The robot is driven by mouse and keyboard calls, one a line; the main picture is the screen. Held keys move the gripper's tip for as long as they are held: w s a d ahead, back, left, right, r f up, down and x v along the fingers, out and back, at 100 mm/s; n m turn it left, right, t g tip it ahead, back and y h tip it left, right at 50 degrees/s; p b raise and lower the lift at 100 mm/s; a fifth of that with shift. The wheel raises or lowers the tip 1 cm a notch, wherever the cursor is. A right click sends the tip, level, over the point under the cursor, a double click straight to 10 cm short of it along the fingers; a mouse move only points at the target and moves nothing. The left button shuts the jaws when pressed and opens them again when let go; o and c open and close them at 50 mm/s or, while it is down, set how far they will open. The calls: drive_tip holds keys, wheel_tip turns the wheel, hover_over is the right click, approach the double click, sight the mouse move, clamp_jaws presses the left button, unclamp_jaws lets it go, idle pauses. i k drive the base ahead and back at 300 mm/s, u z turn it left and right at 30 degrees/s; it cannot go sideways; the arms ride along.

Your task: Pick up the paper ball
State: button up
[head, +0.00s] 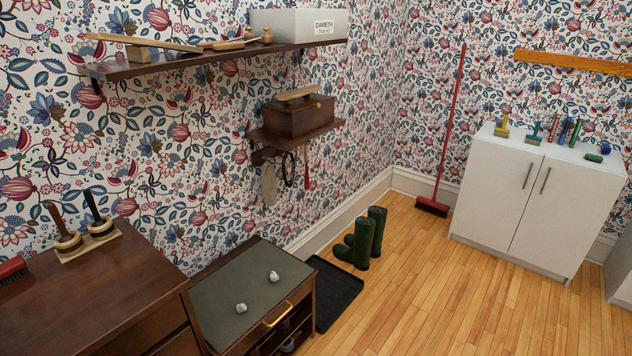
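Two small crumpled whitish balls, which look like paper balls, lie on the grey-green top of a low dark wood cabinet (215,292) at the bottom centre. One paper ball (241,308) is nearer, towards the cabinet's front. The other paper ball (274,276) is farther back and to the right. They lie apart from each other. My gripper is not in this view, so its state and its place relative to the balls are hidden.
The low cabinet has a brass handle (277,314) and open shelves below. A taller brown dresser (90,275) stands left of it. A black tray (335,290) and green boots (362,238) are on the floor to the right. Wooden floor (430,290) is clear before the white cabinet (535,210).

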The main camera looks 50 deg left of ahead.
sight(274, 276)
drive_tip(key=i, duration=2.65)
drive_tip(key=u, duration=4.3)
drive_tip(key=i, duration=0.5)
drive_tip(key=z, duration=0.05)
